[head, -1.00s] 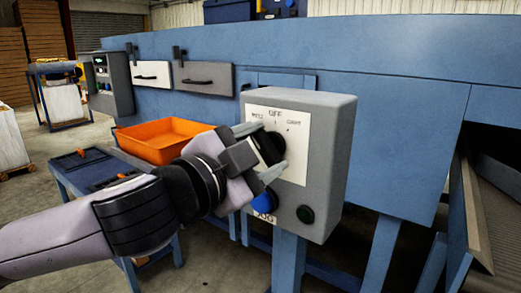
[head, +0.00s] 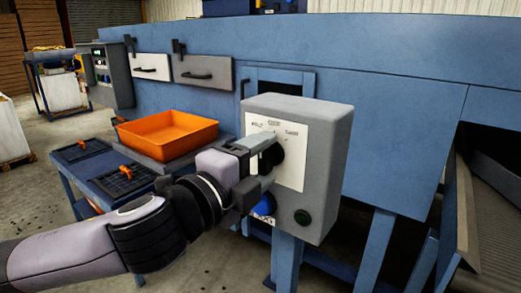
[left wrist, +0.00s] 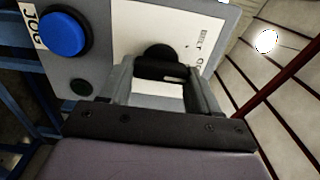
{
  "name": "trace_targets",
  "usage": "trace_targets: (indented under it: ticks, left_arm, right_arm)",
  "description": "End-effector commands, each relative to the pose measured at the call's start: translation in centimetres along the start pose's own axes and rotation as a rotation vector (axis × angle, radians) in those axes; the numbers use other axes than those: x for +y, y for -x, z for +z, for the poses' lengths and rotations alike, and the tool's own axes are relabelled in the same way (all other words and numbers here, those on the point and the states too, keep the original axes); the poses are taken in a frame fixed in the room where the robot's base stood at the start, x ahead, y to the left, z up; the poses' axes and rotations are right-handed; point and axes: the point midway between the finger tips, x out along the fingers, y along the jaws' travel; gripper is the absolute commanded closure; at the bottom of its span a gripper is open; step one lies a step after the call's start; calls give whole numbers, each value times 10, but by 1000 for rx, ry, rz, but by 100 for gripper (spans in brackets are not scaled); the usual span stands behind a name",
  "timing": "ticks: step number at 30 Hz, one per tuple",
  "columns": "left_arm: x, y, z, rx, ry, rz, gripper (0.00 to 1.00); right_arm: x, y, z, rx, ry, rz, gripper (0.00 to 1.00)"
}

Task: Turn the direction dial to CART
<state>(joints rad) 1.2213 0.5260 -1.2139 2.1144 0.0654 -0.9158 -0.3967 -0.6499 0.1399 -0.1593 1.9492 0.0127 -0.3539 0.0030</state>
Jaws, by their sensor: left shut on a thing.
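The direction dial is a black knob (head: 272,157) on the white plate (head: 292,168) of a grey control box (head: 328,165). Small printing above the knob is hard to read in the head view; the left wrist view shows BELT and part of another word. My left gripper (head: 266,162) reaches in from the left and is shut on the dial, one finger above it and one below. The left wrist view shows the knob (left wrist: 158,62) between the fingertips. My right gripper is not in view.
A blue JOG button (head: 264,205) and a dark green button (head: 302,217) sit below the dial, the blue one close under my lower finger. An orange tray (head: 170,135) stands on the left. The large blue machine (head: 400,75) fills the back.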

Motion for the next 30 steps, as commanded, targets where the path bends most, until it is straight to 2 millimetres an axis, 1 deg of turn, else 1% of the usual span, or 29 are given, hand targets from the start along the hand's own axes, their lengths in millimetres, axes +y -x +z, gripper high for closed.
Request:
trace_targets:
  ticks: [1,6,15,21,30]
  left_arm:
    - [-2,0,1,-2,-43,3,69]
    - [-2,0,1,-2,-204,3,69]
    - [1,0,2,-2,-463,2,69]
    - [2,0,2,-2,-588,1,69]
    - [2,0,2,-2,-686,-1,69]
  right_arm:
    - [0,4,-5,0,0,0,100]
    - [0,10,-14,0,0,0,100]
    - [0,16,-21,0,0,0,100]
    - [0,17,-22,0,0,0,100]
    - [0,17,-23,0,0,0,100]
